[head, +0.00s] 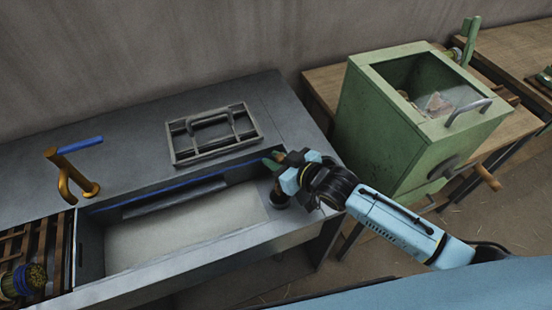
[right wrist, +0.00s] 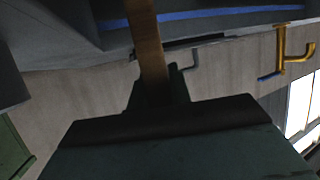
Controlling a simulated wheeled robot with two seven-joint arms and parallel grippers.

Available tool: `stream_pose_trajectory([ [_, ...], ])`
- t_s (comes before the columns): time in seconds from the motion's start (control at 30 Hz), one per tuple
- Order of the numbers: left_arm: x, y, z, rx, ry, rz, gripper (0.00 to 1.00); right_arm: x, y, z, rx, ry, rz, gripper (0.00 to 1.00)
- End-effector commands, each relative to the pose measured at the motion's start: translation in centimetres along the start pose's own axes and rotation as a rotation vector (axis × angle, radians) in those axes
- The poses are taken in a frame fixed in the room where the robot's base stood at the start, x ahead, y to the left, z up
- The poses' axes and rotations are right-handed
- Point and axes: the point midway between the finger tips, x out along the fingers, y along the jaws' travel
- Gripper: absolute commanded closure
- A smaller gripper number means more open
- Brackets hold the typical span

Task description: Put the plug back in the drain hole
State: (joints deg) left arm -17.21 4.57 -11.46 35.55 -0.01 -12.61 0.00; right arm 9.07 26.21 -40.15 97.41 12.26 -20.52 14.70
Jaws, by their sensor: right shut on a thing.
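My right gripper (head: 276,164) is at the right end of the sink basin (head: 180,225), by its inner wall. In the right wrist view its dark green fingers (right wrist: 160,92) are shut on a long brown bar (right wrist: 147,45). I see no drain hole; the basin's right end is partly hidden by my gripper and arm. My left gripper is not in view.
A brass faucet with a blue handle (head: 72,168) stands at the back left. A metal frame (head: 211,132) lies on the counter behind the basin. A slatted rack with a round yellow-topped brush (head: 28,280) is at left. A green box (head: 400,120) stands right.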

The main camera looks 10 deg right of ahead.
Motion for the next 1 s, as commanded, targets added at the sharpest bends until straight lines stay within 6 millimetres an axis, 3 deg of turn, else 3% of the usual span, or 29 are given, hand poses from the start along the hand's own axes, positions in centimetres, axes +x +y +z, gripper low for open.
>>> stream_pose_trajectory([
  [0.37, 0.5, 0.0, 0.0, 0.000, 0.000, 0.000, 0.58, 0.3, 0.0, 0.7, 0.000, 0.002, -0.001, 1.00],
  [0.4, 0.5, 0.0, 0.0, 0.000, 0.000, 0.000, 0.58, 0.3, 0.0, 0.6, 0.000, 0.002, -0.001, 0.75],
  [0.43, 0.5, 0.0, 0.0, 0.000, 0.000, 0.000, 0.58, 0.3, 0.0, 0.6, 0.000, 0.002, -0.001, 0.71],
  [0.73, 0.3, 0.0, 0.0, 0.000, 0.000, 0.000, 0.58, 0.1, 0.0, 0.7, 0.000, -0.002, 0.000, 0.71],
  [1.0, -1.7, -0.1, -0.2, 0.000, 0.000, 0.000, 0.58, -2.0, 0.0, 0.5, 0.001, -0.003, 0.000, 0.71],
])
